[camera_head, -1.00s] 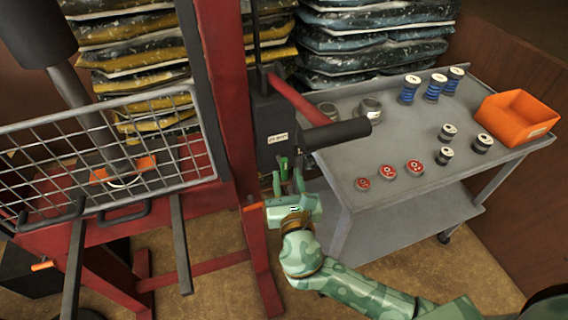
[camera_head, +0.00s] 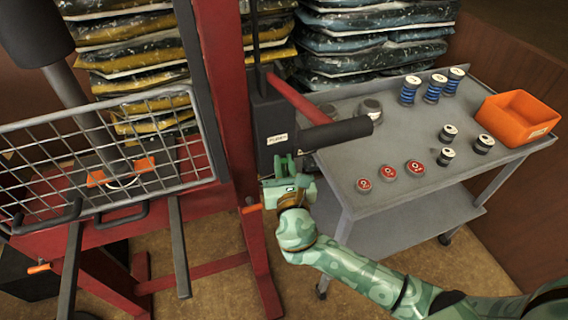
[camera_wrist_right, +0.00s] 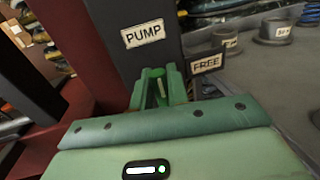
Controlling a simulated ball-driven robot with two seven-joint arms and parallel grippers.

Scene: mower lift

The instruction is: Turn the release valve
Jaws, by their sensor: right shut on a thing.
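In the head view the gripper hides the valve. A FREE label (camera_wrist_right: 207,64) shows just right of the fingers. My left gripper is not in view.
A black-gripped pump handle (camera_head: 335,133) sticks out above my right gripper. The red press frame (camera_head: 232,100) stands to its left, with a wire guard (camera_head: 85,150). A grey cart (camera_head: 400,205) with springs, red-topped pieces and an orange bin (camera_head: 517,118) stands right.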

